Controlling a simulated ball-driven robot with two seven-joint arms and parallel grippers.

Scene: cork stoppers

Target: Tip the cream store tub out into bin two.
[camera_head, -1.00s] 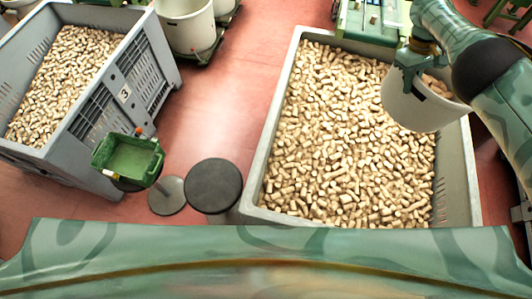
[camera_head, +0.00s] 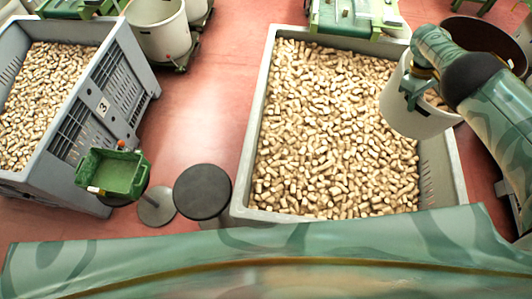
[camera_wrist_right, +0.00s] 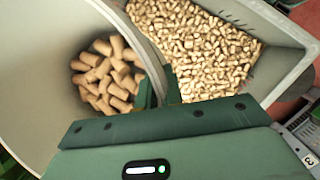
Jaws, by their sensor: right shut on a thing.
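The cream tub (camera_head: 412,116) is held off the floor and overlaps the right rim of the large grey bin (camera_head: 252,150) in the head view. In the right wrist view, the tub (camera_wrist_right: 40,70) is on the left, with several corks (camera_wrist_right: 108,75) at its bottom. My right gripper (camera_head: 412,90) is shut on the tub's rim; its fingers (camera_wrist_right: 158,90) also show in the wrist view. The large bin is full of corks (camera_head: 335,125); its number is not visible. My left gripper is out of view.
Another grey bin (camera_head: 105,135) marked 3 holds corks at the left. A green tray (camera_head: 115,175) stands by it, near a dark round-topped stand (camera_head: 203,190). A dark round container (camera_head: 485,42) is at the upper right. Red floor (camera_head: 215,90) lies open between the bins.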

